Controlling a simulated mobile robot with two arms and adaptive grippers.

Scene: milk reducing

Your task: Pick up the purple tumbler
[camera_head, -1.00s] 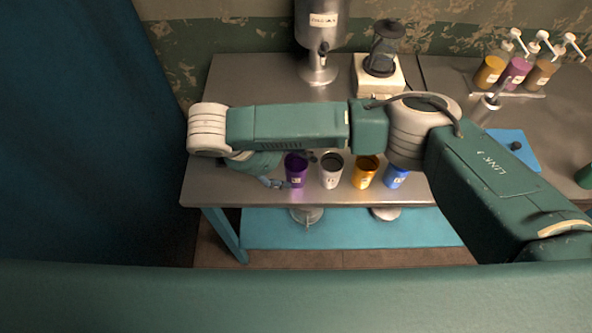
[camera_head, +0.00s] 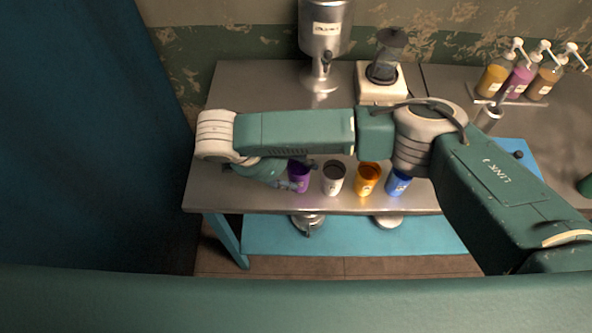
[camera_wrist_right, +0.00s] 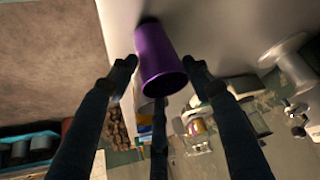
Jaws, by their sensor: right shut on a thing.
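The purple tumbler (camera_head: 300,180) stands at the left end of a row of cups near the front edge of the metal table. My right gripper (camera_head: 301,172) reaches it from the left, partly under my forearm, with its fingers around the tumbler. In the right wrist view the purple tumbler (camera_wrist_right: 160,58) sits between the dark fingers of my right gripper (camera_wrist_right: 160,66), with a finger against each side. The gripper is shut on it. I cannot tell any gap between tumbler and table. My left gripper is not in view.
A white cup (camera_head: 333,182), an orange cup (camera_head: 367,183) and a blue cup (camera_head: 397,185) stand close to the right of the tumbler. A metal dispenser (camera_head: 325,40) and a blender (camera_head: 386,70) stand behind. Pump bottles (camera_head: 520,75) are at back right. The table's left end (camera_head: 200,185) is clear.

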